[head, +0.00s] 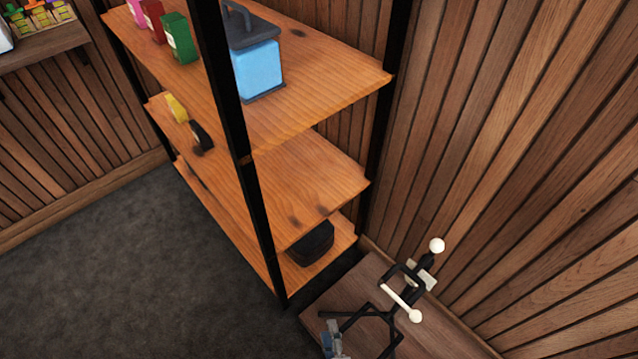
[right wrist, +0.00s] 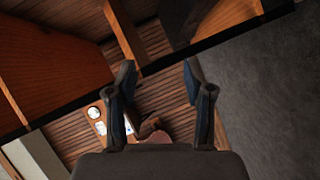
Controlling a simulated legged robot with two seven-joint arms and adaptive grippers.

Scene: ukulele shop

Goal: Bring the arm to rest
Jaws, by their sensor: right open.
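My left gripper is in neither view.
A black-framed shelf (head: 330,175) stands in the middle, with a blue box (head: 258,70) on top and a black item (head: 311,243) low down. A slatted wall (head: 530,150) closes the right. Grey floor (head: 110,270) at left is clear.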

